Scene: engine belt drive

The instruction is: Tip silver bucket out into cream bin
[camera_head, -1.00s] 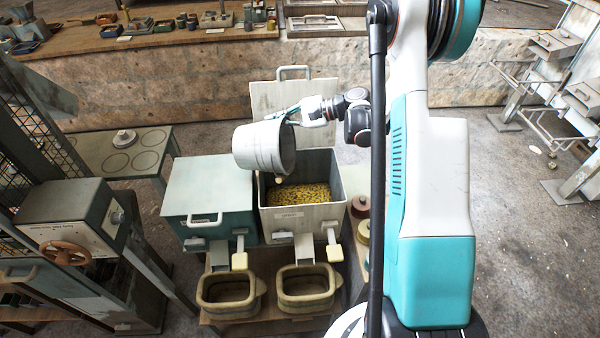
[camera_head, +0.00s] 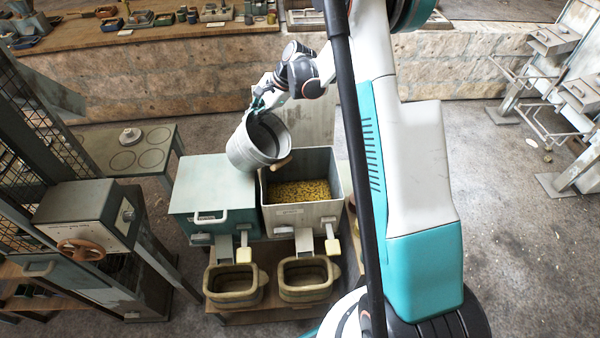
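The silver bucket (camera_head: 248,149) hangs in the air above the seam between the green-lidded bin and the cream bin. It is tilted, with its dark mouth facing up and to the right; I cannot make out anything inside it. Its wooden handle grip (camera_head: 281,163) hangs at the right side, near the cream bin's left wall. My gripper (camera_head: 262,101) is at the bucket's upper rim and appears shut on it, though the fingers are small. The cream bin (camera_head: 300,212) stands open, lid raised behind, with small yellow pieces (camera_head: 298,191) inside.
A closed green-lidded bin (camera_head: 212,185) stands left of the cream bin. Two empty-looking tubs (camera_head: 232,297) (camera_head: 307,291) sit below the chutes in front. A cabinet with a handwheel (camera_head: 82,248) stands at left. A stone-faced workbench (camera_head: 180,76) runs behind.

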